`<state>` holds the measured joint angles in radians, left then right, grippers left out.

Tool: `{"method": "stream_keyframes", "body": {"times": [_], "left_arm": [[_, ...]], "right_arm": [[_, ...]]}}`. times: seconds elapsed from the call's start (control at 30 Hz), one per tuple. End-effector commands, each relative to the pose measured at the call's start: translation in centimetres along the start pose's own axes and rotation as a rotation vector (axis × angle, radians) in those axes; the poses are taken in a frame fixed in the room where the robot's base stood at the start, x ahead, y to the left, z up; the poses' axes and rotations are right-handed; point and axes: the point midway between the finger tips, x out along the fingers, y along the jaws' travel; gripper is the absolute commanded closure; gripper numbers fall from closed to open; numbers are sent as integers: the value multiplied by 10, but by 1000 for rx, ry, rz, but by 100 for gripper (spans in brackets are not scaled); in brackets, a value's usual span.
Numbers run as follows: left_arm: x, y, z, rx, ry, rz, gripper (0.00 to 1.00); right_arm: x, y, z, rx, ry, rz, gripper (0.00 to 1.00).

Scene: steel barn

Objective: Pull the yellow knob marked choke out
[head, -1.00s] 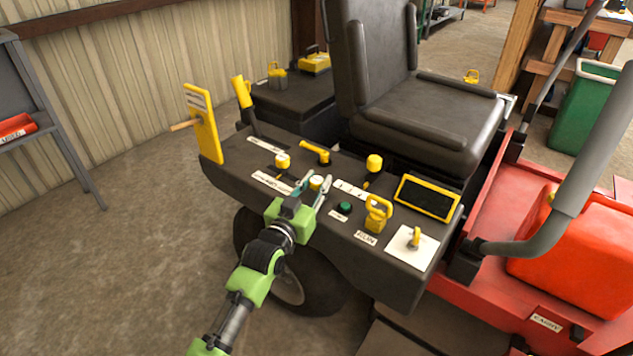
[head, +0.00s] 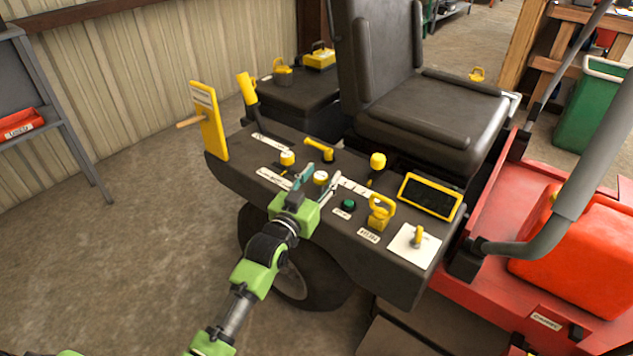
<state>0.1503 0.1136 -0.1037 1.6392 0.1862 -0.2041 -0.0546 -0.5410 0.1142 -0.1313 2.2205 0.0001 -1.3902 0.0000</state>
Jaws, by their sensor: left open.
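A yellow round knob with a pale top (head: 320,178) stands on the dark control panel (head: 330,245) of the mower. A similar yellow knob (head: 287,158) sits behind it to the left, and a taller yellow knob (head: 377,160) is to the right. The white labels are too small to read, so I cannot tell which knob is marked choke. My left gripper (head: 321,172) is open, its fingers on either side of the pale-topped knob. Its palm is in front of the knob and hides the base. Contact cannot be told. My right gripper is not in view.
A yellow T-handle (head: 319,149), a green button (head: 348,205), a yellow looped handle (head: 380,212) and a key switch on a white plate (head: 417,239) share the panel. Yellow levers (head: 208,120) stand at its left end. The black seat (head: 430,100) is behind.

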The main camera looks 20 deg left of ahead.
Motion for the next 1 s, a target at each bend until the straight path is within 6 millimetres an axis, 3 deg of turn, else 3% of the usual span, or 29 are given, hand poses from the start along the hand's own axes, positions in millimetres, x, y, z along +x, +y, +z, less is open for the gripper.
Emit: {"method": "stream_keyframes", "body": {"times": [0.17,0.6,0.8,1.0], "left_arm": [[-20,0,1,1,-2,-1,58],[-102,-1,1,1,-1,-1,58],[-117,0,0,1,1,0,58],[-119,0,-1,1,2,0,58]], "right_arm": [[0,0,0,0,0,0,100],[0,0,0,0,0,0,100],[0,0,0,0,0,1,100],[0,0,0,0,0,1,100]]}}
